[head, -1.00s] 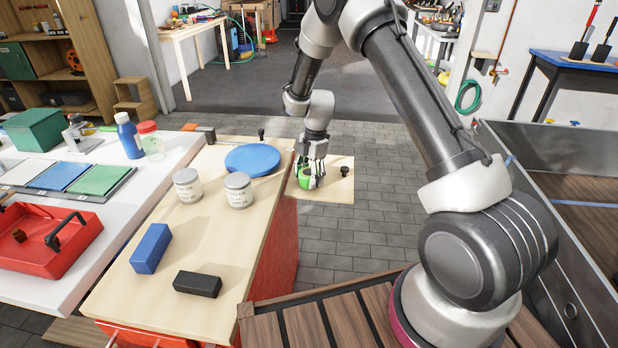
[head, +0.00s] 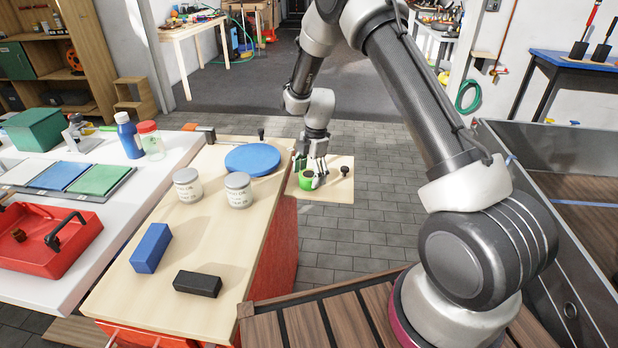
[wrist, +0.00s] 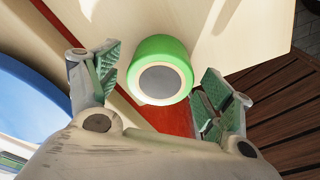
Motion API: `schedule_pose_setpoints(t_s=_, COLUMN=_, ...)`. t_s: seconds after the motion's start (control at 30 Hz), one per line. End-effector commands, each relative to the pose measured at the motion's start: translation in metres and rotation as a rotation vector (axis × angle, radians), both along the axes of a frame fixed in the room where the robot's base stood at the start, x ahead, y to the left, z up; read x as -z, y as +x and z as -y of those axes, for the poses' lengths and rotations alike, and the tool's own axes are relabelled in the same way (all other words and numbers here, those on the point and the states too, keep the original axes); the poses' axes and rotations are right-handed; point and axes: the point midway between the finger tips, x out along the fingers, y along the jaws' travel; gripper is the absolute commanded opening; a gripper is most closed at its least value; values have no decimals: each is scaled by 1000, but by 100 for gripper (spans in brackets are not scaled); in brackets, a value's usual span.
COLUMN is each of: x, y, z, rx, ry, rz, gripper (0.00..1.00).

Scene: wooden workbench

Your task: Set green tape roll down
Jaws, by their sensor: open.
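The green tape roll (head: 306,182) sits on a light wooden board (head: 338,188) beyond the bench's right edge. In the wrist view the green tape roll (wrist: 158,46) lies between my fingers, its grey round face toward the camera. My gripper (head: 310,168) is just above and around the roll. In the wrist view my gripper (wrist: 158,75) is open, with a finger on either side and visible gaps to the roll.
A small dark knob-like object (head: 345,171) stands on the board right of the roll. On the bench are a blue disc (head: 253,159), two lidded jars (head: 238,190), a blue block (head: 151,248) and a black block (head: 197,284). Tiled floor surrounds the board.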

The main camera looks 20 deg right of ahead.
Motion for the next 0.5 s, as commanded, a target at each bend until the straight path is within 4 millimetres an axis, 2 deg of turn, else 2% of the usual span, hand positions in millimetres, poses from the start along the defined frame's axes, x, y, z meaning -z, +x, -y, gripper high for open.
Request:
schedule_pose_setpoints(t_s=0.3, x=-70, y=5, z=10, rx=2, ry=1, rz=5, gripper=81)
schedule_pose_setpoints(t_s=0.5, x=-100, y=6, z=14, rx=0, ry=0, rz=3, gripper=81)
